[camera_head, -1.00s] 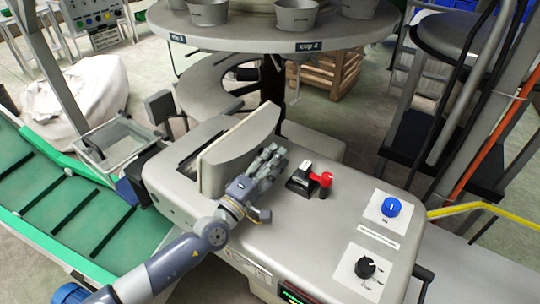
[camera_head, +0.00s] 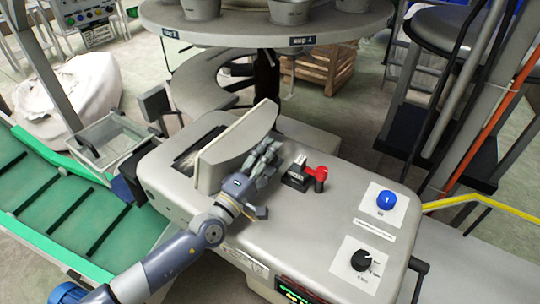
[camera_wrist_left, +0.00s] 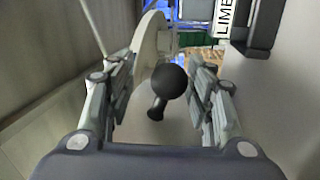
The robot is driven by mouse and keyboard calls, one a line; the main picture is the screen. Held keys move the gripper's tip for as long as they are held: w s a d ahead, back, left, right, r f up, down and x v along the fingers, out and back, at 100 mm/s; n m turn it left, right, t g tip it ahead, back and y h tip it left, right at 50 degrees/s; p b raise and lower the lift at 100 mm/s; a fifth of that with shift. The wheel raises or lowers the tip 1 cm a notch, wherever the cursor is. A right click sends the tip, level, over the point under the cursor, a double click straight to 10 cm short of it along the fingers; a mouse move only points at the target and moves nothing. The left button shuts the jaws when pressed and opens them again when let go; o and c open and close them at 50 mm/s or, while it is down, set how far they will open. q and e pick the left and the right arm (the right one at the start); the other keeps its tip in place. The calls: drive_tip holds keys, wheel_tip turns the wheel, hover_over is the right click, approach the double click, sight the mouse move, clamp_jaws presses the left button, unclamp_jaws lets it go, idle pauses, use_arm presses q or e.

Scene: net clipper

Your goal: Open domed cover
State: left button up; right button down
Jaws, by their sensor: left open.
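The domed cover (camera_head: 235,146) is a beige half-round piece standing upright on top of the grey machine, beside a dark slot. My left gripper (camera_head: 268,156) is at the cover's right side, close to its face. In the left wrist view the open gripper (camera_wrist_left: 164,98) has a black ball knob (camera_wrist_left: 167,82) between its two fingers, with gaps on both sides. The cover's pale curved edge (camera_wrist_left: 149,38) rises behind the left finger. How the knob joins the cover is not clear. My right gripper is not in view.
A red lever on a black base (camera_head: 318,175) stands just right of my left gripper. A blue knob (camera_head: 386,198) and black dial (camera_head: 362,260) are farther right. A round table with cups (camera_head: 270,32) overhangs behind. A green conveyor (camera_head: 75,215) lies left.

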use_arm(q)
drive_tip(key=v, duration=1.2)
